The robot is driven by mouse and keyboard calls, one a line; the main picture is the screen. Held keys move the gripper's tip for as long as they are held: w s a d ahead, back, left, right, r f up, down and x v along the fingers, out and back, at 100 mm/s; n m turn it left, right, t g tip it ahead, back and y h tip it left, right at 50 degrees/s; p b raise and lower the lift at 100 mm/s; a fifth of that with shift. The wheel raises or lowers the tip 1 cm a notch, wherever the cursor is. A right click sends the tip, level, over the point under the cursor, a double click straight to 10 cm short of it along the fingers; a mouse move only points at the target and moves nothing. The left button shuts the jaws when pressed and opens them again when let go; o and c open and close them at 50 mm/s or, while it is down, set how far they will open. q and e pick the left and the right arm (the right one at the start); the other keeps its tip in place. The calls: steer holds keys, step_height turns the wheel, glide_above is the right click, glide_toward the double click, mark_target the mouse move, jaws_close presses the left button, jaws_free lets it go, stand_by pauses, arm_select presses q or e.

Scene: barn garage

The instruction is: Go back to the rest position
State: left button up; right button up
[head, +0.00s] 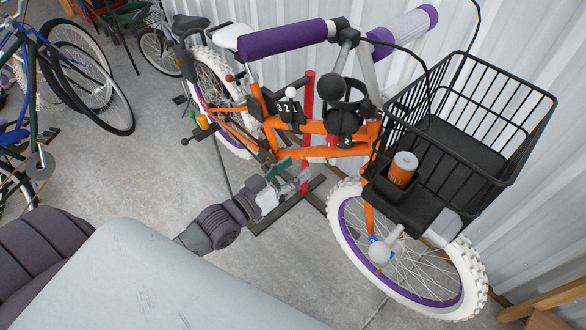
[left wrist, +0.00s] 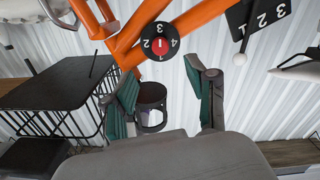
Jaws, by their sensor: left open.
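My left gripper (head: 293,175) is in front of the orange frame of a bicycle (head: 338,150), low on its near side. In the left wrist view its two green-padded fingers (left wrist: 168,98) are spread apart with nothing between them. A round dial (left wrist: 160,44) with a red centre and numbers is on the orange frame beyond the fingertips. It looks apart from them. A numbered black shifter plate (left wrist: 262,20) with a white-knobbed lever is at the upper right of that view. My right gripper is in neither view.
A black wire basket (head: 480,125) is at the bicycle's front, beside an orange can (head: 402,169) in a holder. A red post (head: 308,95) and dark stand are behind the gripper. Other bicycles (head: 85,75) stand at left. Concrete floor (head: 120,170) between is clear. A corrugated wall is behind.

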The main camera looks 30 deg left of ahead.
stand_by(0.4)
arm_select(q)
steer(key=s+a+f+g+y, duration=0.2)
steer(key=s+f, duration=0.2)
steer(key=f, duration=0.7)
steer(key=s+a+f+g+y, duration=0.1)
steer(key=s+a+f+g, duration=0.15)
steer(key=f, duration=0.85)
steer(key=s+a+f+g+y, duration=0.1)
steer(key=s+f+g+y, duration=0.2)
steer(key=f, duration=0.8)
steer(key=s+d+f+g, duration=0.1)
steer(key=s+f, duration=0.4)
steer(key=s, duration=0.5)
steer(key=s+d+f+m+g, duration=0.1)
steer(key=s+f+g, duration=0.3)
steer(key=s, duration=0.5)
steer(key=s+d+f+g, duration=0.1)
steer(key=s+f+g, duration=0.2)
steer(key=s+f, duration=0.5)
steer(key=s, duration=0.2)
steer(key=shift+s+d, duration=0.25)
steer(key=shift+s, duration=0.05)
